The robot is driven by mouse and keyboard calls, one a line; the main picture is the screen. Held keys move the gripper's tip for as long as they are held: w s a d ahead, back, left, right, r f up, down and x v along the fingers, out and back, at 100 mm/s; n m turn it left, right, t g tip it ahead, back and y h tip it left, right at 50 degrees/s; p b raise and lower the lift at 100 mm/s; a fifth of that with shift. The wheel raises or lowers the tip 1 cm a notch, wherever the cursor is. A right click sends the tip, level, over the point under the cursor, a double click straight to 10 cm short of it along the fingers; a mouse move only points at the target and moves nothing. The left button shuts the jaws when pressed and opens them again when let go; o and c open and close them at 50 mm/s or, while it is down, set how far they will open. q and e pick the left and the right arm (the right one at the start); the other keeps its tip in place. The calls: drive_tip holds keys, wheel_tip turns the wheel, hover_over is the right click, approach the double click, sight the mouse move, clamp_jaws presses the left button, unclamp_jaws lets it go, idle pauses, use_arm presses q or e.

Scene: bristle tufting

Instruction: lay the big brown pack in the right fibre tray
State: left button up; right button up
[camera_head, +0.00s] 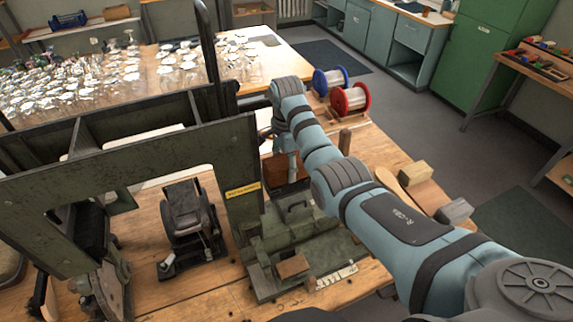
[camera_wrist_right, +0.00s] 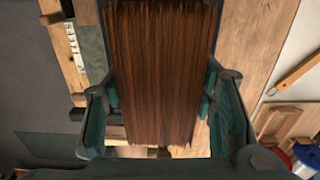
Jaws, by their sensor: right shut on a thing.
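The big brown pack (camera_wrist_right: 160,75) is a block of long brown fibres and fills the middle of the right wrist view. My right gripper (camera_wrist_right: 161,95) is shut on it, with one teal-padded finger against each side. In the head view the brown pack (camera_head: 291,169) shows partly below my right gripper (camera_head: 281,143), above the workbench and behind the green machine. My arm and the machine hide part of it. I cannot clearly make out the right fibre tray in either view. My left gripper is not in view.
The green machine (camera_head: 245,190) with its tall frame stands on the wooden bench, with a small brown block (camera_head: 293,265) on its front. Blue (camera_head: 330,82) and red (camera_head: 350,100) spools stand beyond my right arm. Wooden blocks (camera_head: 415,173) lie at the bench's right edge.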

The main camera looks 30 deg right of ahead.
drive_tip(key=shift+f, duration=0.5)
drive_tip(key=o, duration=1.2)
drive_tip(key=shift+o, duration=0.2)
drive_tip(key=o, duration=0.4)
